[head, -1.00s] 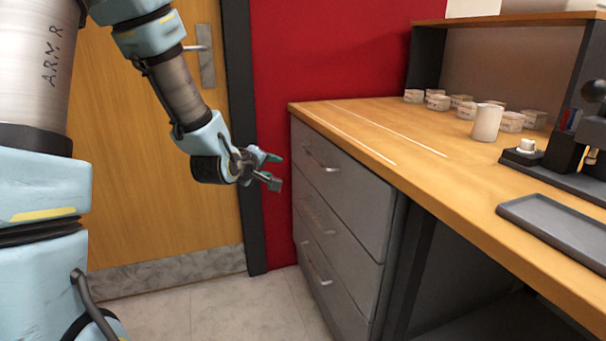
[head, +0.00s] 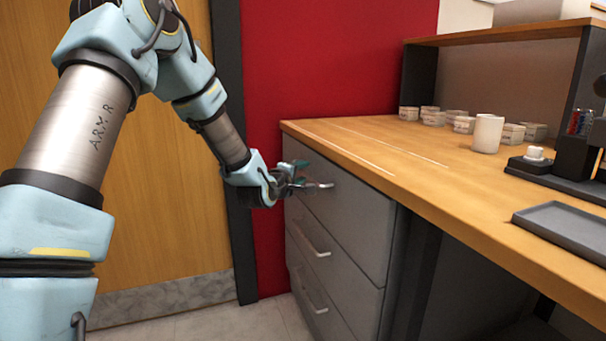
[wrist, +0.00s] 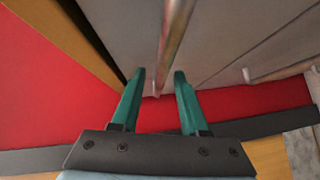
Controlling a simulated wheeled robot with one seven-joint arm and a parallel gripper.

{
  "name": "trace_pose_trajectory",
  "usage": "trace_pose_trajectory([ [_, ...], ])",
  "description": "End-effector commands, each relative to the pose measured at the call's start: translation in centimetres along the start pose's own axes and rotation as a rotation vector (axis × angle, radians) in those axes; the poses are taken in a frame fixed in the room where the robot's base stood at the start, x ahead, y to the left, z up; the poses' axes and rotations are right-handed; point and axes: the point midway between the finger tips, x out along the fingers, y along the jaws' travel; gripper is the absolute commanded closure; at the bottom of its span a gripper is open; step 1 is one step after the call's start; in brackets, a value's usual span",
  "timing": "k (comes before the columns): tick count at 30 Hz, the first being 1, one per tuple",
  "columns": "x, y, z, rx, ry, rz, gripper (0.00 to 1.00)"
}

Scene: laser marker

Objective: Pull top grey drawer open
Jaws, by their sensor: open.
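The grey drawer unit (head: 345,215) stands under the left end of the wooden counter, and its top drawer front (head: 352,205) looks flush with the unit. The top drawer's metal handle (head: 322,185) sticks out just right of my gripper (head: 300,178). My gripper is open in front of the top drawer, its two teal fingers pointing at it. In the wrist view the handle bar (wrist: 175,40) runs between the fingertips of my gripper (wrist: 158,77), one finger on either side. I cannot tell whether either finger touches it. The handle's left end is partly hidden in the head view.
Lower drawer handles (head: 312,240) stick out below. The wooden counter (head: 400,165) overhangs the drawers and carries a white cup (head: 487,134), small containers and a grey tray (head: 565,228). A red wall (head: 330,60) and a wooden door (head: 150,220) are at the left.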

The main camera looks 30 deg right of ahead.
Motion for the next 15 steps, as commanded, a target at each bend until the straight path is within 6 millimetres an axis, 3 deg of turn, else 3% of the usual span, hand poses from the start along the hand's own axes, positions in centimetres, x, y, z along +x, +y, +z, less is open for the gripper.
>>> trace_pose_trajectory([
  [4, 0.99, -0.04, -0.02, 0.000, 0.000, 0.000, 0.56],
  [13, 1.14, -0.03, -0.02, 0.001, 0.000, -0.001, 0.56],
  [15, 1.13, -0.03, -0.02, 0.001, 0.000, -0.001, 0.63],
])
